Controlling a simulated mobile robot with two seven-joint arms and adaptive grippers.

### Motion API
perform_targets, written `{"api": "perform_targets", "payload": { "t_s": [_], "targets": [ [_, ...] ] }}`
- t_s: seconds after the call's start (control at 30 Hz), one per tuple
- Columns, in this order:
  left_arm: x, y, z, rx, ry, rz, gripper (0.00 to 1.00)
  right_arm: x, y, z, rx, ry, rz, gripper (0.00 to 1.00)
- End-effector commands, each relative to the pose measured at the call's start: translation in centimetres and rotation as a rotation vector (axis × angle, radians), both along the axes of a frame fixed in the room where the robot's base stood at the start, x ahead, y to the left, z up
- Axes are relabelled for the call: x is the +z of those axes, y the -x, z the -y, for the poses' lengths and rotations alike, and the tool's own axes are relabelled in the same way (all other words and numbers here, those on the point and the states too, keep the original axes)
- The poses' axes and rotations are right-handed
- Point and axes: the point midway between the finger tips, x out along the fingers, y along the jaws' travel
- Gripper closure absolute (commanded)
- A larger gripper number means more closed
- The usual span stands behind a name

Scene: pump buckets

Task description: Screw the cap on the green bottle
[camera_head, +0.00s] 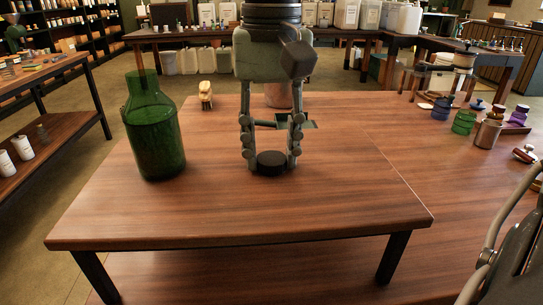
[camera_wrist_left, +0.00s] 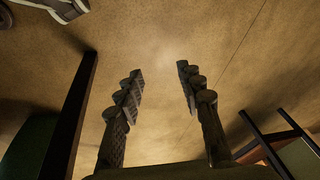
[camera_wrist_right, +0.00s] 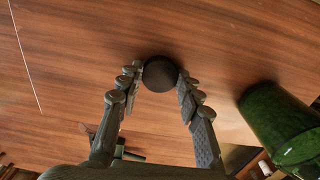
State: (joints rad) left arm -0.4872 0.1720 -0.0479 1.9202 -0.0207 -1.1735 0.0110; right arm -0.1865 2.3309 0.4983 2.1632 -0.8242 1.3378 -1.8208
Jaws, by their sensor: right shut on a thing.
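The green bottle (camera_head: 153,140) stands upright at the left of the wooden table, and no cap shows on its neck. In the right wrist view the bottle (camera_wrist_right: 280,122) is at the right. The black round cap (camera_head: 271,164) is right of the bottle, between the fingertips of my right gripper (camera_head: 270,158), which points down and is shut on it. The right wrist view shows the cap (camera_wrist_right: 160,73) between both fingertips. It is at or just above the tabletop; I cannot tell which. My left gripper (camera_wrist_left: 160,82) is open and empty, with floor behind it.
The table (camera_head: 240,222) is bare in front of the cap and between cap and bottle. A small tan object (camera_head: 205,95) sits at its back edge. Coloured jars (camera_head: 463,122) and a metal cup (camera_head: 487,135) stand on the surface at the right.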

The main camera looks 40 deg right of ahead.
Motion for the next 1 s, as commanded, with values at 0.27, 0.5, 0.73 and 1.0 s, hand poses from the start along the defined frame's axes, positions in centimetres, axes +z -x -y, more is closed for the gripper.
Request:
{"api": "perform_targets", "payload": {
  "t_s": [0.27, 0.5, 0.73, 1.0],
  "targets": [
    [0.1, 0.0, 0.0, 0.000, 0.000, 0.001, 0.63, 0.8, -0.1, 0.0, 0.000, 0.000, 0.002, 0.73],
    [-0.1, 0.1, 0.0, 0.000, 0.003, 0.001, 0.63, 4.9, -0.1, 0.0, -0.002, -0.001, 0.006, 0.73],
    [-1.9, 0.1, -0.1, 0.000, 0.008, -0.008, 0.63, 12.9, -0.1, 0.0, -0.002, -0.001, 0.006, 0.73],
    [-4.8, 1.5, -0.3, -0.009, 0.008, -0.033, 0.63, 21.6, -0.1, -0.1, -0.002, 0.000, 0.004, 0.73]
  ]
}}
